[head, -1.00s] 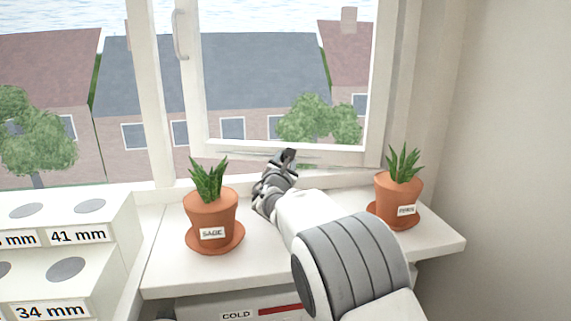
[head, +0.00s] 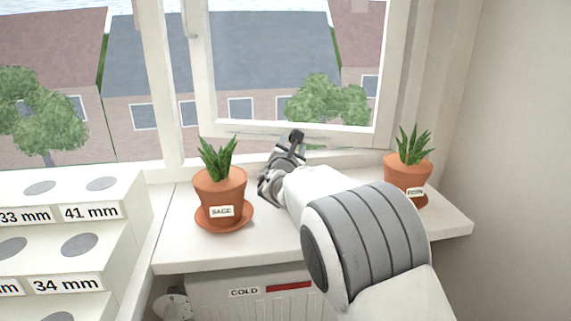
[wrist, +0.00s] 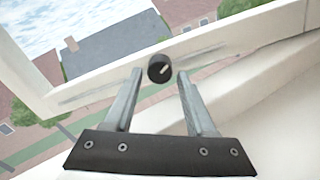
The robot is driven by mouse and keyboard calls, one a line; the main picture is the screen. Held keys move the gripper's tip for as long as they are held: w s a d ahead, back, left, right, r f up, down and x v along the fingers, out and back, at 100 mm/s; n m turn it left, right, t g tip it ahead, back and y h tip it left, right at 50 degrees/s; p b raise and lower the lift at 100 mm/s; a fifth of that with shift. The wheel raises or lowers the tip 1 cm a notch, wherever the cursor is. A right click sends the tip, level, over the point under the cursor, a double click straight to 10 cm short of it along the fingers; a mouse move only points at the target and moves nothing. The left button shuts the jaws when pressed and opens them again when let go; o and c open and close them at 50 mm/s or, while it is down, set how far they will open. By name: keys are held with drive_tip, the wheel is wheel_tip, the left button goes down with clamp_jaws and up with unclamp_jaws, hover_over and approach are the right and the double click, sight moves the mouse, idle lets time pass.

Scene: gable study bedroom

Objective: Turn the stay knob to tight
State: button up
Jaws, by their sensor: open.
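The stay knob (wrist: 159,68) is a small dark round knob with a pale pointer line. In the wrist view it sits at the lower rail of the window sash (wrist: 215,42). My gripper (wrist: 160,73) is open, with one finger on each side of the knob in the picture. I cannot tell whether the knob lies between the fingertips or just beyond them; no contact shows. In the head view my gripper (head: 293,142) reaches the bottom rail of the sash (head: 345,136), and I cannot tell the knob clearly from the dark fingers there.
A sage pot (head: 220,190) stands left of my arm on the white sill (head: 185,255), and another potted plant (head: 408,172) stands right. A radiator marked COLD (head: 265,300) is below. A stepped white rack with size labels (head: 120,235) is at left.

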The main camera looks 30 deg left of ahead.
drive_tip(key=p+v, duration=0.2)
drive_tip(key=v, duration=1.3)
drive_tip(key=shift+s, duration=0.1)
